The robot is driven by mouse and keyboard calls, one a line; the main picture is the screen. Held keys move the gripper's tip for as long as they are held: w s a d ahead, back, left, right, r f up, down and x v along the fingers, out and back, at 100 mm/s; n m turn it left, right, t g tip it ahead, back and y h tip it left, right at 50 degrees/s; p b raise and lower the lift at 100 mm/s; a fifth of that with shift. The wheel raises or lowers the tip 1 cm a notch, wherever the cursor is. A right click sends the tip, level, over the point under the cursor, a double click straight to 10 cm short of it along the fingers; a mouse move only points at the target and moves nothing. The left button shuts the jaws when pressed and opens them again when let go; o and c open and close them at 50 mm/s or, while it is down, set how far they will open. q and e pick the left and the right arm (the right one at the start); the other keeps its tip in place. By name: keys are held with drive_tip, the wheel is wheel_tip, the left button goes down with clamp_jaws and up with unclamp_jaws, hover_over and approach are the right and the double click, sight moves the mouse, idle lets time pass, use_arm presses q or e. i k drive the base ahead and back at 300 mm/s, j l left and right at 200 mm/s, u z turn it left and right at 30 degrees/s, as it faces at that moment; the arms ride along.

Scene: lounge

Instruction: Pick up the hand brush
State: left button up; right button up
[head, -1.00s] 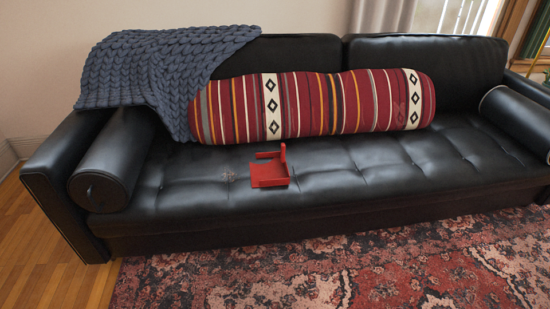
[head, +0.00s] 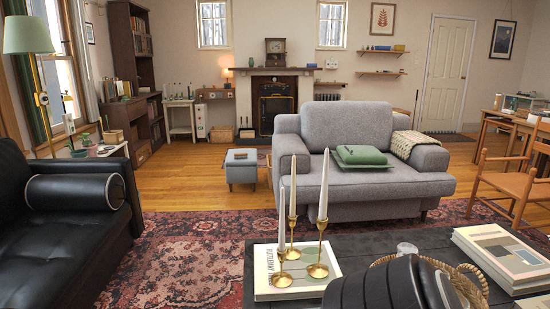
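I cannot make out a hand brush anywhere in the head view. Neither of my grippers is in view. A black rounded form at the bottom right edge hides part of the coffee table.
The dark coffee table (head: 420,239) holds brass candlesticks (head: 318,270), books (head: 508,252) and a woven tray (head: 470,283). A black sofa (head: 60,240) stands left, a grey armchair (head: 345,125) and small ottoman (head: 241,168) ahead. Patterned rug (head: 180,245) shows between sofa and table.

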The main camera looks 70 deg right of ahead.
sight(239, 154)
drive_tip(key=z, duration=2.1)
